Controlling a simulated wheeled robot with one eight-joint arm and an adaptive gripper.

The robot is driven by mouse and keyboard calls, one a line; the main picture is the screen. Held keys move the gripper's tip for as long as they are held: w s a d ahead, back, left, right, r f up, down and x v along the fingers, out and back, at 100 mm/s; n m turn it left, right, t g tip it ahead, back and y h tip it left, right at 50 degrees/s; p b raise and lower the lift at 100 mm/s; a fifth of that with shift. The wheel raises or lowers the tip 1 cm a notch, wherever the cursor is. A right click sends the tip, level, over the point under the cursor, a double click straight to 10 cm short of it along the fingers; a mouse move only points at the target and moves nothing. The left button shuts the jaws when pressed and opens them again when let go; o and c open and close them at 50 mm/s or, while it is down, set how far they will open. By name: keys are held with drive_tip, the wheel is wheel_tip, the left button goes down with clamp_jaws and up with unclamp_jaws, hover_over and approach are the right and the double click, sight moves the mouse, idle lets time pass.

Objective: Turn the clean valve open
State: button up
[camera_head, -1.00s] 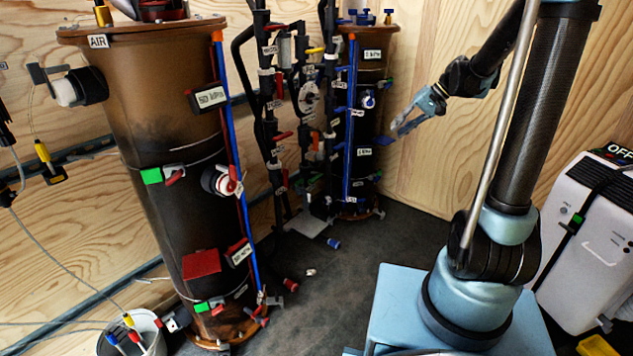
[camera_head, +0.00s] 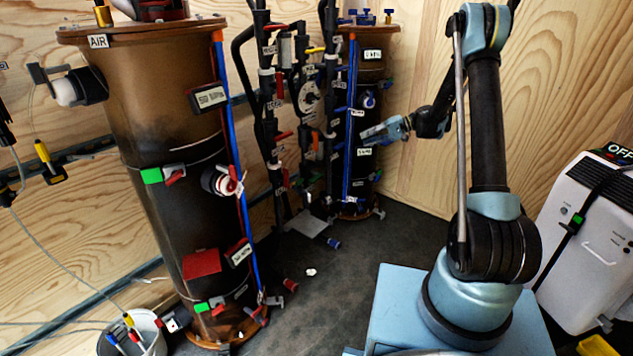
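The rear filter column (camera_head: 372,75) is a dark brown cylinder with several small blue valve handles and white labels. The labels are too small to read surely, so I cannot tell which valve is the clean one. A white label (camera_head: 364,152) sits on the column just below my gripper. My gripper (camera_head: 366,136) is in front of the column's right side, pointing left. It overlaps the place of a blue handle, and contact cannot be seen. The finger gap is too small to judge.
A large brown column (camera_head: 165,120) marked AIR stands at left with red and green valves. Black pipes (camera_head: 270,110) stand between the columns. A white bucket (camera_head: 145,325) is at lower left. A white unit (camera_head: 590,240) stands at right. Open floor (camera_head: 335,290) lies between.

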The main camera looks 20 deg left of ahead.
drive_tip(key=w+a+f+n+g+y, duration=0.1)
drive_tip(key=w+a+f+g+y, duration=0.15)
drive_tip(key=f, duration=0.75)
drive_tip(key=n+g+y, duration=0.1)
approach(316, 177)
drive_tip(key=x, duration=1)
drive_tip(key=shift+s+f, duration=0.1)
drive_tip(key=shift+f, duration=0.25)
drive_tip(key=shift+d, duration=0.1)
clamp_jaws()
